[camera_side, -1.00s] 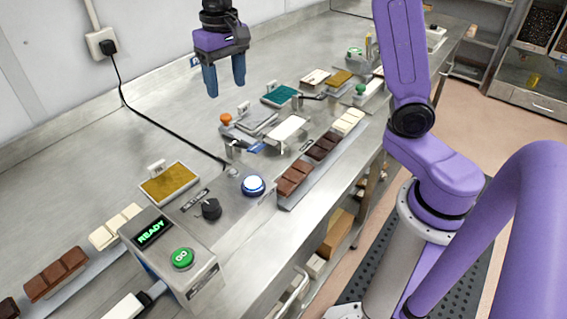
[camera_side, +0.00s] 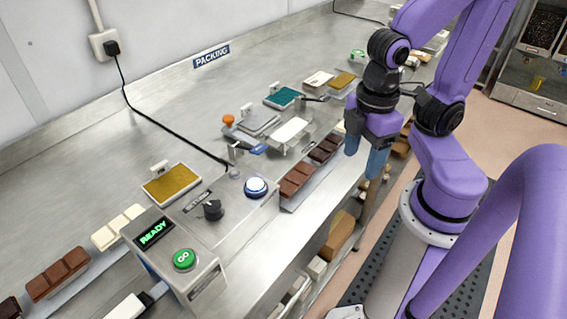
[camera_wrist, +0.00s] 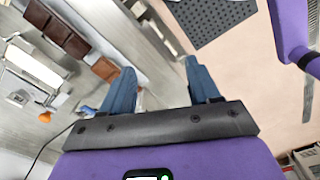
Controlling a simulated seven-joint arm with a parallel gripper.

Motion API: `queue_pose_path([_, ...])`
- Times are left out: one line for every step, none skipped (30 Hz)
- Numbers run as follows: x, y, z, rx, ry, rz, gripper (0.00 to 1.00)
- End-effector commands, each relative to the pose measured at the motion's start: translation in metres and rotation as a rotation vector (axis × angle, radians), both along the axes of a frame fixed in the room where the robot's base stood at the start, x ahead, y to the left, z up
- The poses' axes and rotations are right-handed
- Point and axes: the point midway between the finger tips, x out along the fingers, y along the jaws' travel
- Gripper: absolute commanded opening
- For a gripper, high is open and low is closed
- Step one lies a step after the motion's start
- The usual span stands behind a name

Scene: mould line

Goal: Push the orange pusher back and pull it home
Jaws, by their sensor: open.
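The orange pusher (camera_side: 228,120) is a small orange knob on a short post on the steel bench, left of a grey plate in the side view. It also shows at the left edge of the wrist view (camera_wrist: 45,117). My gripper (camera_side: 364,158) is open, its two blue fingers pointing down at the bench's front edge, right of the dark chocolate bars. It is well apart from the pusher. In the wrist view the fingers (camera_wrist: 163,72) are spread with nothing between them.
Chocolate bars (camera_side: 297,179) lie on a rail along the front edge. The bench behind the pusher is clear.

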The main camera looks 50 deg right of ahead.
Motion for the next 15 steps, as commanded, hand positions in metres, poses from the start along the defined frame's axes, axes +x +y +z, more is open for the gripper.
queue_pose_path([0.000,0.000,0.000,0.001,-0.001,0.002,0.61])
queue_pose_path([0.002,0.002,0.001,0.001,0.000,-0.004,0.61])
queue_pose_path([0.006,0.004,0.003,0.000,0.001,-0.020,0.61])
queue_pose_path([0.011,0.007,0.005,0.000,0.000,-0.038,0.61])
queue_pose_path([0.017,0.011,0.007,0.001,0.000,-0.059,0.61])
queue_pose_path([0.027,0.017,0.011,-0.001,0.001,-0.096,0.61])
queue_pose_path([0.035,0.021,0.014,-0.002,0.002,-0.127,0.61])
queue_pose_path([0.044,0.026,0.018,-0.001,0.003,-0.159,0.61])
queue_pose_path([0.057,0.032,0.022,-0.003,0.004,-0.206,0.61])
queue_pose_path([0.067,0.036,0.026,-0.002,0.004,-0.242,0.61])
queue_pose_path([0.078,0.040,0.029,-0.004,0.005,-0.278,0.61])
queue_pose_path([0.091,0.044,0.033,-0.004,0.006,-0.326,0.61])
queue_pose_path([0.102,0.047,0.036,-0.005,0.007,-0.360,0.61])
queue_pose_path([0.113,0.050,0.039,-0.005,0.007,-0.397,0.61])
queue_pose_path([0.127,0.053,0.043,-0.006,0.008,-0.442,0.61])
